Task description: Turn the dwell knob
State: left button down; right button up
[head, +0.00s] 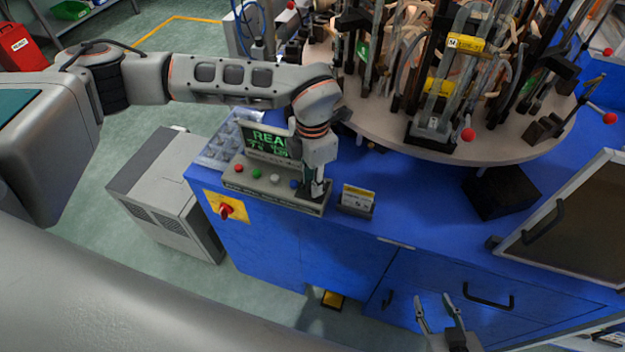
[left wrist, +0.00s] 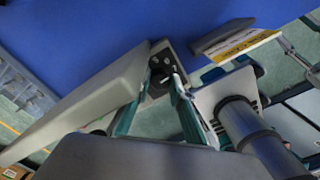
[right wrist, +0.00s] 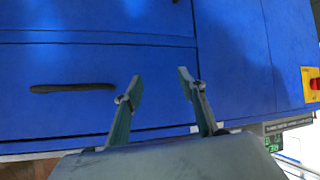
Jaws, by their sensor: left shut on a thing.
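The grey control panel (head: 262,190) stands on the blue bench, with a green-lettered display (head: 268,140) above its buttons. My left gripper (head: 316,188) reaches down to the panel's right end and hides the dwell knob in the head view. In the left wrist view, the black dwell knob (left wrist: 160,82) with white marks around it sits between the fingers, and the left gripper (left wrist: 158,98) is shut on it. My right gripper (head: 434,300) is open and empty in front of the bench's blue doors; its spread fingers also show in the right wrist view (right wrist: 156,88).
Several coloured buttons, one of them green (head: 256,173), line the panel left of my gripper. A yellow-labelled stand (head: 356,196) is close on its right. A round turntable (head: 490,150) with glassware stands behind. A red switch (head: 226,210) is on the bench front.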

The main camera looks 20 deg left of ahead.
pick_arm(q)
jog(key=shift+f+n+b, duration=0.1)
jog(key=shift+n+b, duration=0.25)
jog(key=shift+n, duration=0.55)
jog(key=n+b, duration=0.2)
jog(key=n, duration=0.1)
jog(key=shift+n, duration=0.3)
jog(key=n+b, duration=0.1)
jog(key=n, duration=0.1)
jog(key=shift+n, duration=0.3)
jog(key=n, duration=0.2)
jog(key=shift+n+b, duration=0.3)
jog(key=shift+n, duration=1.5)
jog(key=shift+w, duration=0.1)
jog(key=c, duration=2)
grip_release()
jog(key=shift+c, duration=0.2)
